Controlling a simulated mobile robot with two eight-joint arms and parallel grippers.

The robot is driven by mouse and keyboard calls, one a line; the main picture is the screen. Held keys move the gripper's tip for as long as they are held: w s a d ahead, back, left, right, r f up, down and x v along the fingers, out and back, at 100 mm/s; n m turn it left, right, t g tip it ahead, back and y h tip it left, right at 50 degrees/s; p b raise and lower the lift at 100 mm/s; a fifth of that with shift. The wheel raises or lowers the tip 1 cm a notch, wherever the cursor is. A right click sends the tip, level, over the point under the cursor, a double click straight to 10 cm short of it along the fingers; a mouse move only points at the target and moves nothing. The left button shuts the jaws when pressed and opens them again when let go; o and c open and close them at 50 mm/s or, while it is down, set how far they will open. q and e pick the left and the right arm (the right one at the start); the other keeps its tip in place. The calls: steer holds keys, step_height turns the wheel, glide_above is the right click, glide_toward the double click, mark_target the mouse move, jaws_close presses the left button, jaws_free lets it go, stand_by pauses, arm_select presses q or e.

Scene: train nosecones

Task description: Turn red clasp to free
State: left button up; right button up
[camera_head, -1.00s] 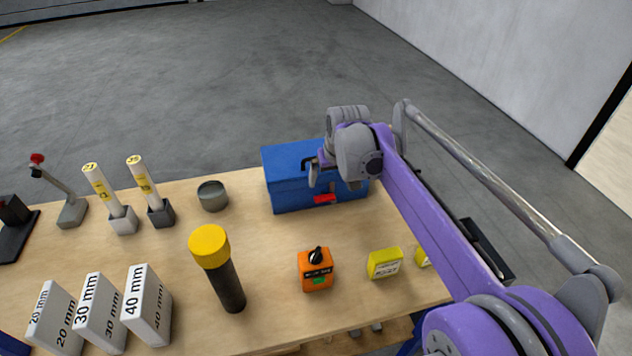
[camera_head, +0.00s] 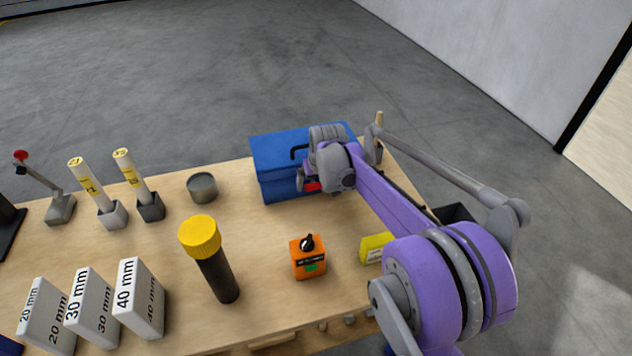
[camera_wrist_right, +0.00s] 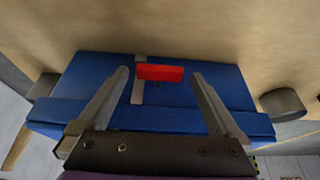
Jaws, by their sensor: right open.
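The red clasp (camera_wrist_right: 160,72) is on the front face of the blue box (camera_wrist_right: 85,75), lying across a grey strip in the right wrist view. In the head view the clasp (camera_head: 312,187) shows partly, behind my right gripper (camera_head: 306,180); the blue box (camera_head: 280,150) stands at the back of the table. My right gripper (camera_wrist_right: 158,80) is open, its two fingers on either side of the clasp with gaps to it. I cannot tell from these views whether the fingertips touch the box. My left gripper is not in view.
The wooden table (camera_head: 260,225) holds an orange box with a black knob (camera_head: 308,257), a yellow box (camera_head: 374,248), a yellow-capped black cylinder (camera_head: 212,260) and a grey cup (camera_head: 202,187). Labelled grey blocks (camera_head: 138,300) stand at front left. Bare table lies before the blue box.

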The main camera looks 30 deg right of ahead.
steer(key=c, duration=1.3)
